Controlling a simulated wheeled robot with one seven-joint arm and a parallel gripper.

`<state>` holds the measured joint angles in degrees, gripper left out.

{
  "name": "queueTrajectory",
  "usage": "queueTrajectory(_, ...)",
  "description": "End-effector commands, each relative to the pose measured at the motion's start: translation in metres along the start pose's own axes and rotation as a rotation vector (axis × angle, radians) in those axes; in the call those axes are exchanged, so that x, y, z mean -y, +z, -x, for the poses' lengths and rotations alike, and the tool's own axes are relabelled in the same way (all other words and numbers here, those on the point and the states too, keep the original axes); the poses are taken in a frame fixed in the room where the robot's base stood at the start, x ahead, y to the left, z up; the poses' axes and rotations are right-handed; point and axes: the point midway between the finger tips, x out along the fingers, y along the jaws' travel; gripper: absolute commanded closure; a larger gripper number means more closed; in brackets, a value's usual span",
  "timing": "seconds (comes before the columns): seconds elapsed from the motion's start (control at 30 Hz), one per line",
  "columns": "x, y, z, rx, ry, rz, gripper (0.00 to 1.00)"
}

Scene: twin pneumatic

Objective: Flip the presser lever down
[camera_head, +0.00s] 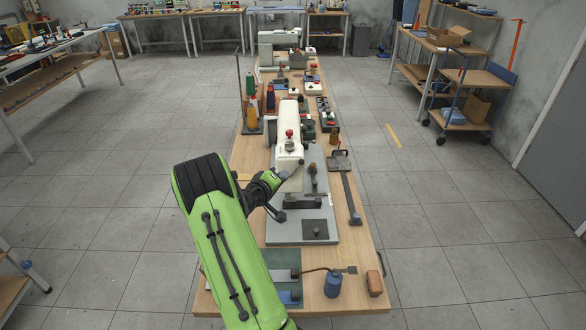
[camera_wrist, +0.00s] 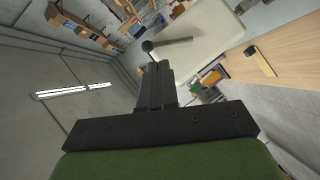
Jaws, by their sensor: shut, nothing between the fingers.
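The sewing machine (camera_head: 289,147) is cream-white, on a grey bed plate (camera_head: 318,226) on the long wooden table. Its pale body also fills the upper middle of the wrist view (camera_wrist: 205,30). The presser lever (camera_wrist: 176,42) appears there as a dark bar with a black ball (camera_wrist: 148,46) at its left end. My gripper (camera_wrist: 155,68) is shut and empty, its tips just below the ball; I cannot tell whether they touch it. In the head view my gripper (camera_head: 284,175) is at the left of the machine's near end, and I cannot clearly make out the lever.
A dark long-handled tool (camera_head: 349,190) lies right of the bed plate. A blue bottle (camera_head: 333,285) and a brown block (camera_head: 375,283) stand at the table's near end. Thread cones (camera_head: 252,112) stand behind, left of the machine.

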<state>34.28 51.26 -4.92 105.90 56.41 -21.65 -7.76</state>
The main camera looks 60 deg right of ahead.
Motion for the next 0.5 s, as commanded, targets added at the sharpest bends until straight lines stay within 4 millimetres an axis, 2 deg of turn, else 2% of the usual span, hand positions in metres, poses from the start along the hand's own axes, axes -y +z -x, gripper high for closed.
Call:
queueTrajectory(0.1,-0.002,0.000,-0.027,0.003,0.001,-0.003,1.00)
queueTrajectory(0.23,-0.002,0.000,-0.052,0.001,0.001,-0.003,1.00)
queueTrajectory(0.4,-0.001,0.000,-0.070,0.000,0.000,-0.001,1.00)
queueTrajectory(0.5,0.000,0.000,-0.073,-0.001,-0.001,0.000,1.00)
